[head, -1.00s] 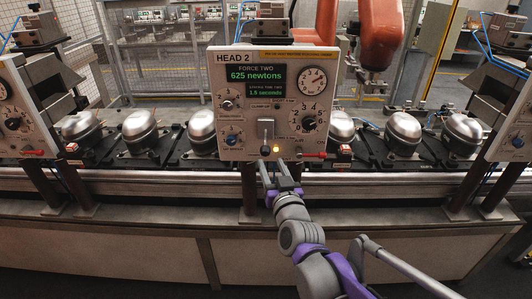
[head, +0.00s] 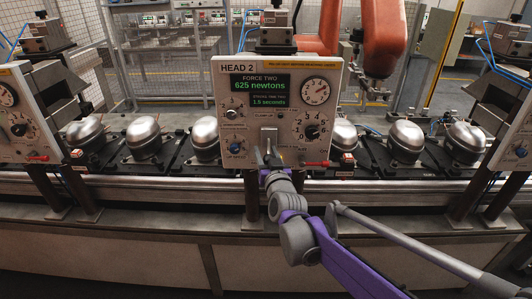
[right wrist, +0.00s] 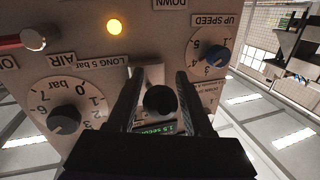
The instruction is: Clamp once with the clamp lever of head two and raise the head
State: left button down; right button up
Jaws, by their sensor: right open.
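The HEAD 2 panel (head: 290,100) faces me in the head view; its green display reads 625 newtons and 1.5 seconds. The clamp lever's slotted plate (head: 269,133) is low in the panel's middle, partly behind my right gripper (head: 268,158). In the right wrist view, the lever's round black knob (right wrist: 160,101) sits between the two dark fingers of my right gripper (right wrist: 160,105). The fingers are open on either side, with gaps to the knob. An amber lamp (right wrist: 118,23) glows on the panel. My left gripper is not in view.
A red-handled air valve (head: 315,163) projects at the panel's lower right. A blue speed knob (head: 235,148) is at lower left. Silver compressors (head: 143,138) stand on dark pallets along the conveyor (head: 130,187). Neighbouring panels flank both sides; an orange robot arm (head: 384,40) stands behind.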

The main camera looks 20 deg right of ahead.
jog(key=shift+c, duration=0.3)
grip_shut()
dwell(1.1)
